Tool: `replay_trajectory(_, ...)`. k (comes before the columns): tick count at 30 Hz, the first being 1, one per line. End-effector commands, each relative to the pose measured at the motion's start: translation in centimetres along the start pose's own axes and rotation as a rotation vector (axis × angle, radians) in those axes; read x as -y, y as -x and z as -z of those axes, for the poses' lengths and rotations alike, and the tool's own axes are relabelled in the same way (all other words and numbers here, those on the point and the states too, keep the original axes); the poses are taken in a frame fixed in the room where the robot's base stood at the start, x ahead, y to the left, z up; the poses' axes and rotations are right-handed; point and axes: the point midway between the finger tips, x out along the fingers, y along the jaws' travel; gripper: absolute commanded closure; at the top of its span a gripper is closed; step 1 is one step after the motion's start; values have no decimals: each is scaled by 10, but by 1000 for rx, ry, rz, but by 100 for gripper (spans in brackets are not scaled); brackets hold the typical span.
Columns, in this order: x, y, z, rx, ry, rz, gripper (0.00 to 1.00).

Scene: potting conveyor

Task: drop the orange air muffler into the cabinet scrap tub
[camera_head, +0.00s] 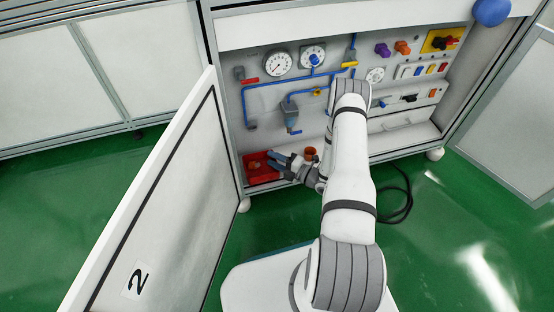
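The red scrap tub (262,179) sits at the lower left of the open cabinet. A small orange-brown piece (254,164) shows inside it, too small to identify surely. My gripper (271,159) is at the tub's right side, pointing left over it. Its two blue-grey fingers look apart, with nothing visible between them. An orange knob-like fitting (402,47) is on the upper right of the cabinet's back panel, beside a purple one (382,49). I cannot tell which orange piece is the muffler.
An orange-brown cup-like thing (310,153) stands just right of my gripper. Gauges (279,64) and blue pipes (263,86) cover the back panel. The open door (150,205) marked 2 bounds the left side. A black cable (406,190) lies on the green floor.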

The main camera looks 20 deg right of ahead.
Motion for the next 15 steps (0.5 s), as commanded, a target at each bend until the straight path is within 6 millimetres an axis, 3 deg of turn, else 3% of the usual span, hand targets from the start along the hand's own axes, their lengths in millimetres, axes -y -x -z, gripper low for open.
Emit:
replay_trajectory(6,-1,8,0,2,-1,1,61)
replay_trajectory(15,-2,56,-1,5,-2,0,61)
